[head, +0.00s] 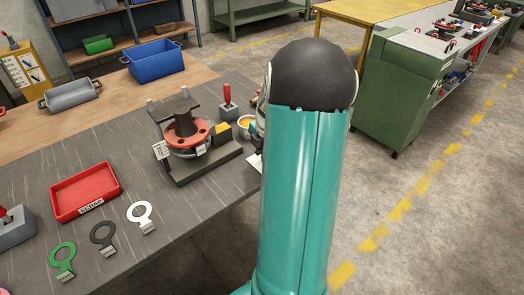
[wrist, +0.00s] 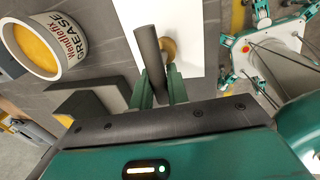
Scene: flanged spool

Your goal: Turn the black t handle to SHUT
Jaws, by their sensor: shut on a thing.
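The black T handle (wrist: 149,55) shows in the wrist view as a dark round bar, with a brass-coloured stem (wrist: 170,49) beside it, over a white plate (wrist: 194,20). My gripper (wrist: 160,84) is shut on the handle, its two green fingers on either side of the bar. Any SHUT marking is not readable. In the head view my teal arm hides the handle and gripper; only an edge of the white plate (head: 255,164) shows to its left.
The spool with its red flange (head: 190,139) stands on a dark base left of my arm. A grease tin (wrist: 42,46) is close to my gripper. A red scrap tray (head: 86,190) and several ring-shaped tags lie on the bench.

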